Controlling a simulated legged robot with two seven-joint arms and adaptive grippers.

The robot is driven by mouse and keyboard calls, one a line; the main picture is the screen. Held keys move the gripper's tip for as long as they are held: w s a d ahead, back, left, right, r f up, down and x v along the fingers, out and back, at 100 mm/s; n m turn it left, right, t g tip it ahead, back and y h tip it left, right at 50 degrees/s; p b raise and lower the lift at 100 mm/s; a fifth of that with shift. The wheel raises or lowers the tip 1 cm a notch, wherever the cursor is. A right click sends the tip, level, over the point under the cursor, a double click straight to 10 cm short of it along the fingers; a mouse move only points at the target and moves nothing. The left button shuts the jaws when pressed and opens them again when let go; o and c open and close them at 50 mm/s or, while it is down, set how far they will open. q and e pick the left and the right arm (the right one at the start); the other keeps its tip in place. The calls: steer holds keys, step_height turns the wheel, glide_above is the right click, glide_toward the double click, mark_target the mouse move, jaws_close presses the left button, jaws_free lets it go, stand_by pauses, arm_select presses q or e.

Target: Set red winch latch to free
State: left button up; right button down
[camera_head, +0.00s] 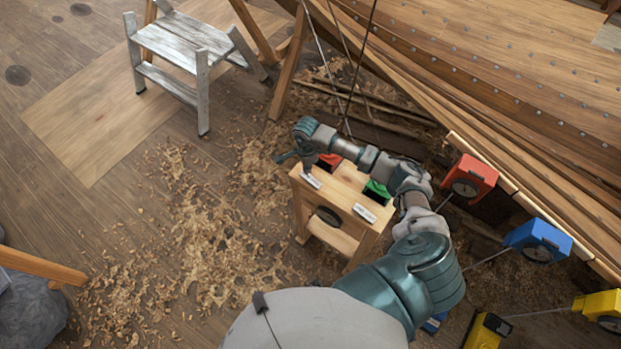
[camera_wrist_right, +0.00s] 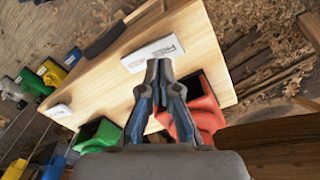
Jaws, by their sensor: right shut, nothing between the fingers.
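The red winch (camera_head: 468,180) sits on the hull's edge at the right in the head view. It has a dark round face, and a thin line runs from it. Its latch is too small to make out. My right gripper (camera_head: 287,157) is away from that winch, at the left end of a small wooden stand. In the wrist view the right gripper (camera_wrist_right: 158,66) is shut and empty, its tips at a white label (camera_wrist_right: 152,54) on the stand, beside a red open-topped holder (camera_wrist_right: 203,108). My left gripper is not in view.
The wooden stand (camera_head: 347,190) also bears a green holder (camera_head: 377,191) and another white label. A blue winch (camera_head: 538,241) and a yellow winch (camera_head: 600,306) are along the hull. A grey step stool (camera_head: 185,45) stands at the back left. Shavings cover the floor.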

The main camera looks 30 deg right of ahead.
mark_target(307, 176)
steer(key=shift+f+b, duration=1.65)
steer(key=shift+f, duration=0.35)
stand_by(0.6)
steer(key=shift+r, duration=0.2)
step_height(307, 176, up, 2)
steer(key=shift+d+p, duration=0.1)
steer(key=shift+p, duration=0.7)
steer(key=shift+r+p, duration=1.4)
steer(key=shift+r, duration=1)
